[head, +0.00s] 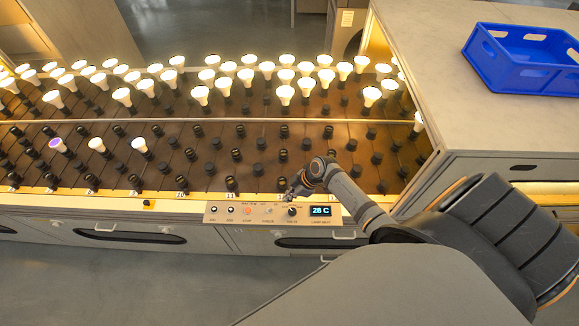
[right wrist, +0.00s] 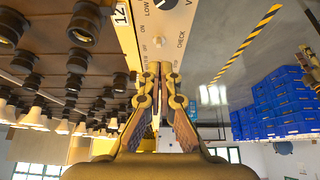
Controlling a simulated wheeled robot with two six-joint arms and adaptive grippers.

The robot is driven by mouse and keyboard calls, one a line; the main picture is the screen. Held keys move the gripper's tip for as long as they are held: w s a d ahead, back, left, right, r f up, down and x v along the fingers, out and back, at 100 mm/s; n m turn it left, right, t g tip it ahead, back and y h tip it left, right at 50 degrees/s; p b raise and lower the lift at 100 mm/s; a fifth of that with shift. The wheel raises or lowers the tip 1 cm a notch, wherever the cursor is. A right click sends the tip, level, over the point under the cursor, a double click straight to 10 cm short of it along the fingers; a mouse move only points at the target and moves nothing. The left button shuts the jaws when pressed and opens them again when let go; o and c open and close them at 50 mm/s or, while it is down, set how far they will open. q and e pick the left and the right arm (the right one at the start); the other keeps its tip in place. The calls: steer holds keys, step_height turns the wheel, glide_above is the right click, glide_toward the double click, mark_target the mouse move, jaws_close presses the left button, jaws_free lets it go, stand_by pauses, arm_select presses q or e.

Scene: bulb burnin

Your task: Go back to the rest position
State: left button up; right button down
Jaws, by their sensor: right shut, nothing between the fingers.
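My right gripper (head: 288,194) is shut and empty, held over the control panel (head: 238,213) at the front edge of the bulb rack (head: 215,150). In the right wrist view the shut fingertips (right wrist: 160,68) point at the panel (right wrist: 150,20), near a small pale button (right wrist: 157,42). I cannot tell whether they touch the panel. A dark knob (head: 292,211) sits just below the gripper in the head view. The panel display (head: 321,211) reads 28 C. My left gripper is not in view.
Many lit bulbs (head: 285,94) stand in the rack's back rows. A few bulbs, one purplish (head: 57,144), stand at the front left. Other sockets (head: 237,155) are empty. A blue crate (head: 520,60) sits on the right counter (head: 440,60). The floor (head: 120,285) in front is clear.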

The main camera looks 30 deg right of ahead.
steer(key=s+r+m+h, duration=0.6)
steer(key=s+r+m, duration=0.6)
steer(key=r, duration=0.5)
steer(key=s+d+f+n+b, duration=0.1)
steer(key=s+f+b, duration=0.15)
steer(key=f, duration=1.45)
steer(key=s+d+f+b, duration=0.2)
steer(key=f+b, duration=0.1)
steer(key=f, duration=1.5)
arm_select(q)
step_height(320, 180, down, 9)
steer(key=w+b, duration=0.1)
steer(key=b, duration=0.2)
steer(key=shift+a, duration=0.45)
arm_select(e)
steer(key=s+f+g, duration=0.1)
steer(key=s+f, duration=1.5)
steer(key=s, duration=0.1)
steer(key=shift+s+d+f+g, duration=0.15)
steer(key=shift+d+f+g, duration=0.1)
steer(key=shift+d+g, duration=0.15)
